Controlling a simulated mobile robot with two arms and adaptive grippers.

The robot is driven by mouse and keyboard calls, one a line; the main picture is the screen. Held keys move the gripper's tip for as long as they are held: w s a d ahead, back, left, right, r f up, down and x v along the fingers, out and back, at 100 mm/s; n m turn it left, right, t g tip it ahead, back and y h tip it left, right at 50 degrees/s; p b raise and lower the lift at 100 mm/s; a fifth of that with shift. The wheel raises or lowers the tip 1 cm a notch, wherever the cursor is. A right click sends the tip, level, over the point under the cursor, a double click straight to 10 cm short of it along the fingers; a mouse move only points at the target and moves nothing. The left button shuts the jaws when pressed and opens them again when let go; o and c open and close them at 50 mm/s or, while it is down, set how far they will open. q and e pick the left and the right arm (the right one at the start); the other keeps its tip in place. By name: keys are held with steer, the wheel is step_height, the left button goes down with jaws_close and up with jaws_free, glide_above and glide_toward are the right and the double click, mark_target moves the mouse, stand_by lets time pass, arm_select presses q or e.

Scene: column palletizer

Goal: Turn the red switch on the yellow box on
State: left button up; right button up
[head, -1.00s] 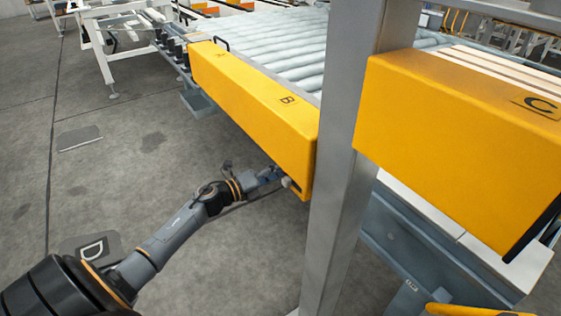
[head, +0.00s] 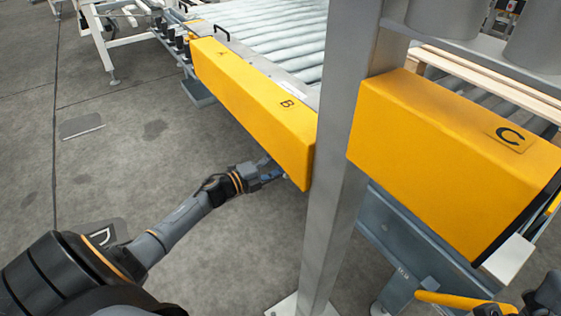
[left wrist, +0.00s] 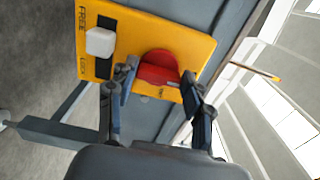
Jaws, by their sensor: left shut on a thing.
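The red switch (left wrist: 158,66) is a round red knob on a yellow box (left wrist: 195,42) in the left wrist view. My left gripper (left wrist: 159,80) has one finger on each side of the knob and is shut on it. The finger pads partly cover the knob's lower edge. In the head view my left gripper (head: 273,175) reaches the lower edge of the long yellow cover marked B (head: 260,105), near its right end; the switch itself is hidden there. My right gripper is not clearly seen.
A white square knob (left wrist: 100,42) on a black strip sits left of the red switch. A grey post (head: 345,150) stands right of my left gripper, with a yellow cover marked C (head: 450,165) beyond it.

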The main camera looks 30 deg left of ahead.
arm_select(q)
steer(key=o, duration=1.2)
steer(key=shift+c, duration=0.2)
steer(key=v, duration=1.2)
